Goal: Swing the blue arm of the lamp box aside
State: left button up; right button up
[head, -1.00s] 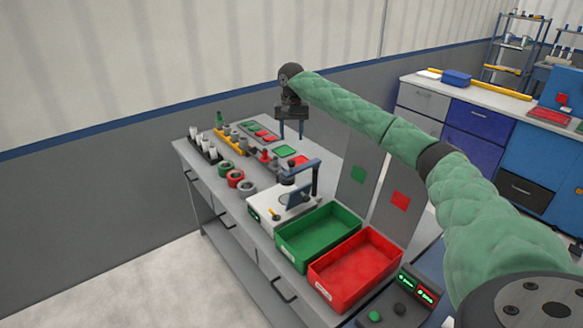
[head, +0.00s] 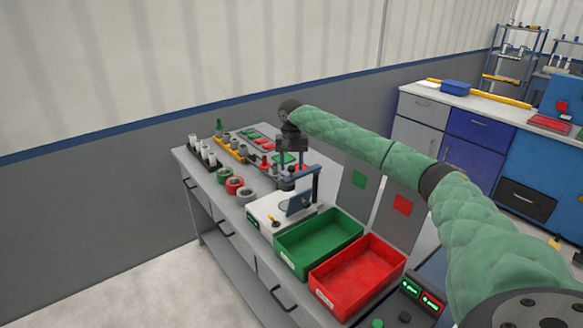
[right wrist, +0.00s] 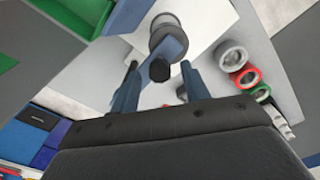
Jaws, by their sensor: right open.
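A grey round lamp head (right wrist: 166,33) and a black knob (right wrist: 160,70) are on the arm in the right wrist view. My right gripper (head: 290,170) is above the box, close to the arm. In the right wrist view, its two blue fingers (right wrist: 158,88) are apart, with the knob showing between them. Contact with the arm cannot be told. My left gripper is out of view.
A green bin (head: 318,243) and a red bin (head: 357,276) stand in front of the box. Grey, red and green rings (head: 235,185) lie left of it. White cylinders (head: 203,152) stand in a rack at the far left.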

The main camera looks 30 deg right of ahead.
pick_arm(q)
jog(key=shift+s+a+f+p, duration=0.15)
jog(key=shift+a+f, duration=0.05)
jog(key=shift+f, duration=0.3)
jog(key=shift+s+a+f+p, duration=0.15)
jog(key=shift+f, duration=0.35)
pick_arm(e)
jog(key=shift+f, duration=1.25)
grip_shut()
jog(key=shift+w, duration=0.1)
